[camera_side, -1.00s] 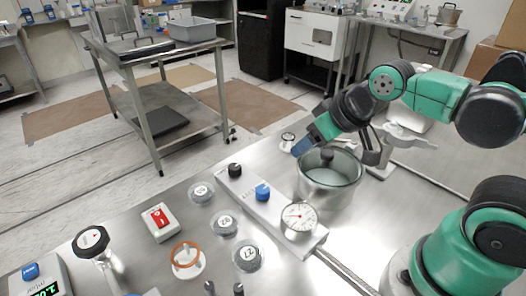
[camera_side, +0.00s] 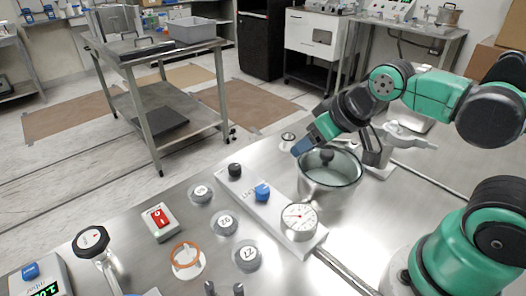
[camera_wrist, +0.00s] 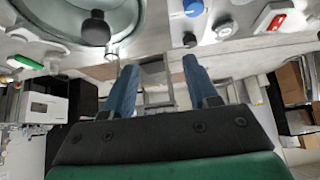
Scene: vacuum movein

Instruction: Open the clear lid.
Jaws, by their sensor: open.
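The clear lid (camera_side: 343,167) lies across the top of a round metal chamber (camera_side: 322,190) at centre right of the side view. Its dark round knob (camera_side: 327,155) stands up from it. The wrist view shows the lid (camera_wrist: 73,12) and knob (camera_wrist: 95,30) at upper left. My gripper (camera_side: 302,147) is beside the knob, at the chamber's far left rim in the side view. In the wrist view my gripper (camera_wrist: 160,64) has its blue fingers spread with nothing between them. The knob is outside them, left of the left finger.
A white block with a pressure gauge (camera_side: 299,217), a blue knob (camera_side: 262,192) and a black knob (camera_side: 235,170) stands left of the chamber. A red switch box (camera_side: 159,221) and several round weights (camera_side: 224,222) lie further left.

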